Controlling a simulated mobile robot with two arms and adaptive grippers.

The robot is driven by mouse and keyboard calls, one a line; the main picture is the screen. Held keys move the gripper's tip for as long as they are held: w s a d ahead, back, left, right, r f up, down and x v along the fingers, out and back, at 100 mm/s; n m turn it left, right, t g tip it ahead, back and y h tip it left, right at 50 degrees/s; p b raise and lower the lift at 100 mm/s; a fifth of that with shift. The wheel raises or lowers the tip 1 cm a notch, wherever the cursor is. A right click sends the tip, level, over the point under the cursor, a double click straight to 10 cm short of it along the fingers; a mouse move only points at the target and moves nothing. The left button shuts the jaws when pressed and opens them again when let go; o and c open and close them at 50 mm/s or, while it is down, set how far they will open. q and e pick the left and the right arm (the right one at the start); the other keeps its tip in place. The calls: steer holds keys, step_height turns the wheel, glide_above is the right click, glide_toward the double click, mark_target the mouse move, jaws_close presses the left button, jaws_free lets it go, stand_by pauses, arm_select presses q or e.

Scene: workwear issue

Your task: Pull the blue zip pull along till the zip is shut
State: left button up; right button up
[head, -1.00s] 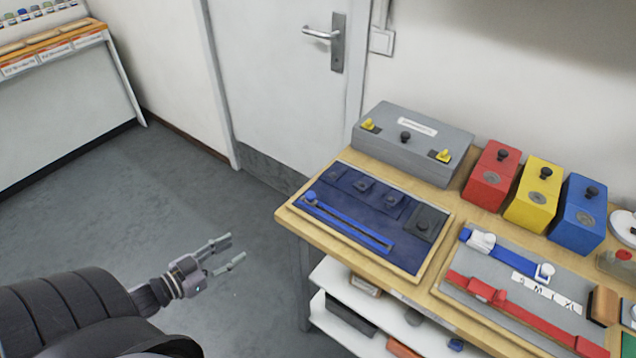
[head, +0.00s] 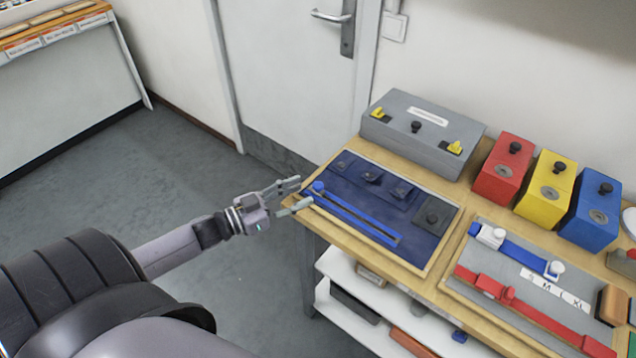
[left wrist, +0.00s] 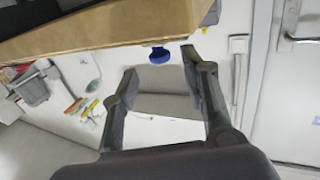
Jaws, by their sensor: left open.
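The blue zip pull (head: 318,187) stands at the left, near end of the blue zip strip (head: 360,219), which runs along the front of the dark blue fabric panel (head: 347,182). My left gripper (head: 299,194) is open, its two fingertips just left of the pull by the board's left edge. In the left wrist view a blue knob, likely the pull (left wrist: 160,54), shows beyond and between the open fingers (left wrist: 160,64), apart from both. Nothing is between the fingers. My right gripper is not in view.
The panel lies on a wooden table (head: 470,212). Behind it stands a grey box (head: 425,130) with yellow catches; red, yellow and blue blocks stand to its right. A grey strap board (head: 470,290) lies right of the panel. The floor left of the table is clear.

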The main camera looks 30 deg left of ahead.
mark_target(318, 185)
arm_select(q)
steer(key=x, duration=0.6)
steer(key=shift+p, duration=0.35)
steer(key=shift+c, duration=0.5)
jaws_close()
